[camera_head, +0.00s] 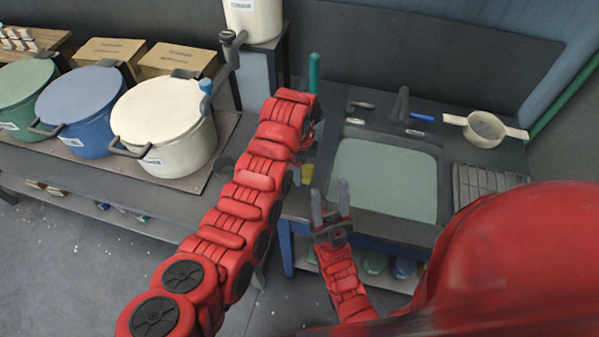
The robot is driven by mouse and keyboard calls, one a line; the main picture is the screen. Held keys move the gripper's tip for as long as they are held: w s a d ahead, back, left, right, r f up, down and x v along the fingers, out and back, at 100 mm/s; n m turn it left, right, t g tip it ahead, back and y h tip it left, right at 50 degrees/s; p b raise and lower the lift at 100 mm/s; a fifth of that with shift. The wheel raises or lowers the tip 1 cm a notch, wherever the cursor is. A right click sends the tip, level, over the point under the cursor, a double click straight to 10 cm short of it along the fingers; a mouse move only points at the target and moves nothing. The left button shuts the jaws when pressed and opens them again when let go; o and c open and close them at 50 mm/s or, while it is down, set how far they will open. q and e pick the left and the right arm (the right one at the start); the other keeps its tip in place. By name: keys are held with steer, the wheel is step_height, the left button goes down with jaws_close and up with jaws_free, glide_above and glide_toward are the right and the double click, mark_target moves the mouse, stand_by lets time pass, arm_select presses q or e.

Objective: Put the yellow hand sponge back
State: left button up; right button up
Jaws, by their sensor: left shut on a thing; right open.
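My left arm reaches up from the lower left, and its gripper (310,145) is mostly hidden behind the arm's end at the left edge of the sink counter. A small yellow patch, which looks like the yellow hand sponge (307,173), shows just below it; the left gripper appears shut on it. The rest of the sponge is hidden. My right gripper (330,204) is open and empty, its two fingers pointing up, in front of the sink basin (385,180).
Behind the basin are a tap (400,103), a blue item (422,117) and an upright teal item (314,72). Large pots, including a cream pot (165,125), fill the left counter.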

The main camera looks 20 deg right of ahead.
arm_select(q)
steer(key=shift+w+f, duration=0.15)
steer(key=shift+f, duration=0.55)
steer(key=shift+d+f+p, duration=0.1)
steer(key=shift+f+p, duration=0.4)
steer(key=shift+f, duration=1.1)
steer(key=shift+f, duration=0.2)
steer(key=o, duration=1.4)
steer(key=shift+c, duration=0.2)
